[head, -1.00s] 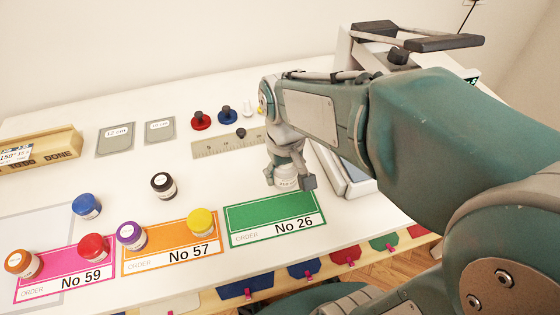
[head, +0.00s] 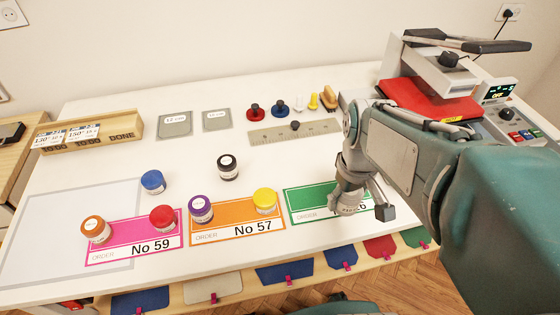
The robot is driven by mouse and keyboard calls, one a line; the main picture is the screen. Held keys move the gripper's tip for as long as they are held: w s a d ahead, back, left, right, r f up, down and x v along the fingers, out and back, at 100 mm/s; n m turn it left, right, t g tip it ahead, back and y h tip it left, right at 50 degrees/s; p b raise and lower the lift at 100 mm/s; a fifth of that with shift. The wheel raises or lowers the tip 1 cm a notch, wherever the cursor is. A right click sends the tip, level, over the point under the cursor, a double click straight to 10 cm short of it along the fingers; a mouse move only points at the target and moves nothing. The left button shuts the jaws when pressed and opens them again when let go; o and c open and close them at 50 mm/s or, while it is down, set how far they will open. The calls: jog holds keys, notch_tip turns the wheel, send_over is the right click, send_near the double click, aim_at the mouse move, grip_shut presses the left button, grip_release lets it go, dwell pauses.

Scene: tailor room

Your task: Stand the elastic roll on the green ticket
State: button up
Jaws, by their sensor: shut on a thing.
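The green ticket (head: 308,205), marked No 26 in the earlier frame, lies flat near the table's front edge, right of the orange ticket. My gripper (head: 360,207) is over its right part and hides most of its number. The gripper is shut on a whitish roll (head: 349,202), mostly hidden between the fingers; it looks upright. I cannot tell whether the roll touches the ticket or is just above it.
The orange ticket (head: 236,234) has purple (head: 200,208) and yellow (head: 264,201) rolls. The pink ticket (head: 120,238) has orange and red rolls. A black roll (head: 228,167) and blue roll (head: 152,182) stand behind. A ruler (head: 290,132) and red press (head: 428,101) lie beyond.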

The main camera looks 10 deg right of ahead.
jog(key=w+f, duration=0.2)
jog(key=w, duration=0.1)
send_near(300, 197)
jog(key=shift+s+a+f, duration=0.2)
jog(key=shift+s+f, duration=0.2)
jog(key=shift+s, duration=0.2)
jog(key=shift+s+a+f, duration=0.2)
jog(key=shift+s+f, duration=0.2)
jog(key=shift+s, duration=0.2)
jog(key=shift+w+d+f, duration=0.5)
jog(key=shift+w+f, duration=0.25)
jog(key=shift+f, duration=0.15)
jog(key=shift+w+d+f, duration=0.2)
jog(key=shift+w+f, duration=0.2)
jog(key=shift+f, duration=0.15)
jog(key=shift+a+f, duration=0.2)
jog(key=shift+f, duration=0.45)
jog(key=shift+a+f, duration=0.2)
jog(key=shift+f, duration=0.4)
jog(key=shift+a+f, duration=0.25)
jog(key=shift+a, duration=0.15)
jog(key=shift+d, duration=0.2)
jog(key=o, duration=0.9)
jog(key=shift+d, duration=0.2)
jog(key=shift+c, duration=0.2)
jog(key=shift+o, duration=0.6)
jog(key=shift+d, duration=0.15)
